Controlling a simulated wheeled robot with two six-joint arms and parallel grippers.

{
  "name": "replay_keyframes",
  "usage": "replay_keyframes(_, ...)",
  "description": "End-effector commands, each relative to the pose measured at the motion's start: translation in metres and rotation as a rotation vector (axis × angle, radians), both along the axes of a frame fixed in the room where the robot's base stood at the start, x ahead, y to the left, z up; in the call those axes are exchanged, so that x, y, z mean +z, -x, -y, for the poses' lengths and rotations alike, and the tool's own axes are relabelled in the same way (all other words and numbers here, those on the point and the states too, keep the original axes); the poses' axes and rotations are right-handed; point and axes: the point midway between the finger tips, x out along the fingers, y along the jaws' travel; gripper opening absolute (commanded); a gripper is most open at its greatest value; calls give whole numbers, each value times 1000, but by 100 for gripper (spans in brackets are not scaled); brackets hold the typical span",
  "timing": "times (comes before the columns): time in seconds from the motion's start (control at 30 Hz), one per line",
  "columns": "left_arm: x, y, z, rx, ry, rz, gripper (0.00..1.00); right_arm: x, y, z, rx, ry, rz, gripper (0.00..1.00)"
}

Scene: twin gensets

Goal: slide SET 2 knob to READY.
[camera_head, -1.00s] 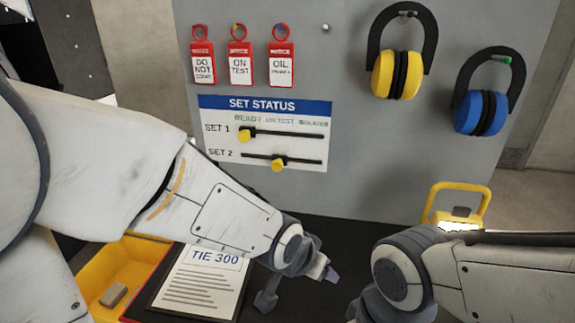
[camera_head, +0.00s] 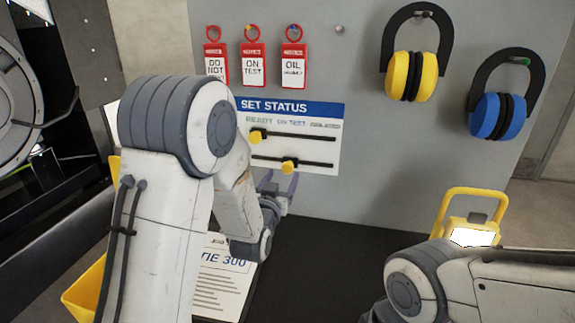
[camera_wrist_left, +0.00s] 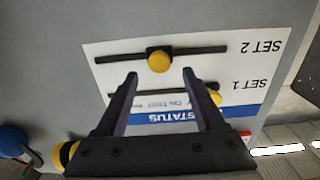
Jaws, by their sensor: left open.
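The SET STATUS board (camera_head: 320,158) is on the grey panel. The yellow SET 2 knob (camera_head: 289,167) sits on the lower slot, about below ON TEST. The yellow SET 1 knob (camera_head: 255,137) is on the upper slot, below READY. My left gripper (camera_head: 280,184) is open and empty, just below the SET 2 knob in the head view. In the left wrist view the board is upside down, and the SET 2 knob (camera_wrist_left: 159,61) appears just beyond the gap between the open fingertips (camera_wrist_left: 158,75); I cannot tell if they touch it. My right gripper is out of view.
Red tags (camera_head: 253,65) hang above the board. Yellow earmuffs (camera_head: 404,76) and blue earmuffs (camera_head: 491,116) hang to its right. A yellow lamp (camera_head: 472,217) stands at the right. A TIE 300 sheet (camera_head: 222,280) lies below my left forearm. The dark tabletop's middle is clear.

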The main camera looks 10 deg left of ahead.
Motion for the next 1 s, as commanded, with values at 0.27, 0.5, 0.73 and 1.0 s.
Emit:
replay_keyframes(0.27,1,-49,0,-1,0,-1,71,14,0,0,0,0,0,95)
replay_keyframes(0.5,0,-64,0,-1,0,-2,71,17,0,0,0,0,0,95)
replay_keyframes(0.73,0,-65,0,-1,0,-2,71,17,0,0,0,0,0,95)
replay_keyframes(1.0,0,-65,0,-1,0,-2,0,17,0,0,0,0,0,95)
